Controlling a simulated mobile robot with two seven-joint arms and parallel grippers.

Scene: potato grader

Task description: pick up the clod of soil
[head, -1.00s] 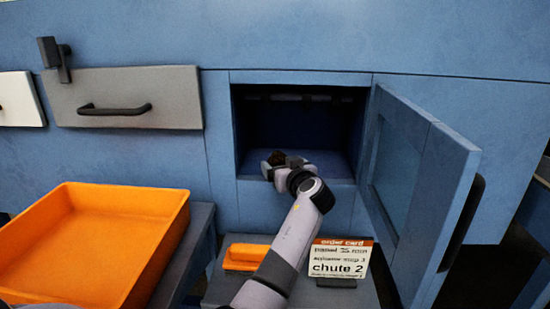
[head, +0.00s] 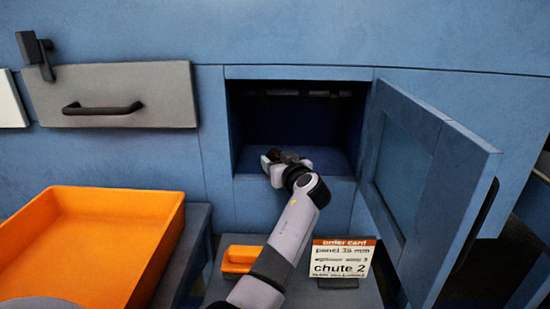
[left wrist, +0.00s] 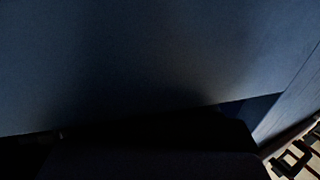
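A dark brown lump, apparently the clod of soil (head: 272,154), shows small at the front of the open blue compartment in the head view. My left gripper (head: 275,158) reaches into the mouth of that compartment, with the lump at its fingers. The fingers are partly hidden, and I cannot tell whether they are closed on the lump or stand around it. The left wrist view is dark and shows mostly blue panel; neither the clod nor the fingertips can be made out there. My right gripper is not in view.
The compartment (head: 229,140) has its door (head: 440,170) swung open to the right. Below stand an order card reading chute 2 (head: 342,258) and a small orange object (head: 240,258). An orange tray (head: 165,240) is at lower left, under a grey drawer (head: 150,85).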

